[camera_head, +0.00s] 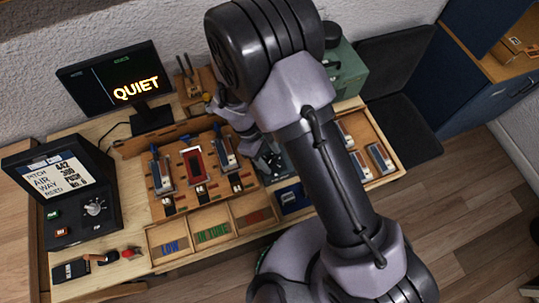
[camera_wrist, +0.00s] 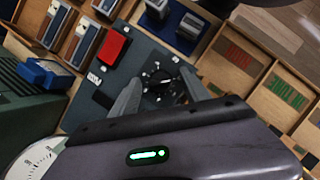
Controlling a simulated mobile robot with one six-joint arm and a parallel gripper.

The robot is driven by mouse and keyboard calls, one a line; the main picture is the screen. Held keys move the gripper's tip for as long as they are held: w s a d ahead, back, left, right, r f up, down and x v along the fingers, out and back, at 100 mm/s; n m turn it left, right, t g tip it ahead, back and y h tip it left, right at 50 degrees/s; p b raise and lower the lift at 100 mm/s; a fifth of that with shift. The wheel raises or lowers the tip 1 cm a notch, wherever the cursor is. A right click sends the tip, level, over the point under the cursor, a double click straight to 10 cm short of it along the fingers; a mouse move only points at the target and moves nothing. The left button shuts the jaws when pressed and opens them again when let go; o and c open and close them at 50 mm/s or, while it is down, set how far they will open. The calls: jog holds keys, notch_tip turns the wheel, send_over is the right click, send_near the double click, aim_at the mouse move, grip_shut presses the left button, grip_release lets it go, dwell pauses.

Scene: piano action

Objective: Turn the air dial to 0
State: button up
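A round black dial (camera_wrist: 160,84) with white marks around it sits on a dark panel (camera_wrist: 84,100) in the wrist view. My gripper (camera_wrist: 161,78) is over this panel, with one finger on each side of the dial. The fingers stand apart, and I cannot tell whether they touch it. In the head view my gripper (camera_head: 268,160) is low over the panel at the right of the bench, and my arm hides most of that panel. Another, silver dial (camera_head: 95,207) is on the display box (camera_head: 50,172) at the left, whose screen includes the word AIR.
A red button (camera_wrist: 112,46) is close to the dial. A white gauge (camera_wrist: 35,160) shows at the lower left. A wooden rack (camera_head: 200,205) with several metal parts and a tray labelled LOW (camera_head: 170,247) lie left of my gripper. A monitor (camera_head: 118,88) reads QUIET.

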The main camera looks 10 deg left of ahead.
jog(key=p+v, duration=0.3)
jog(key=v, duration=1.4)
jog(key=shift+r, duration=0.2)
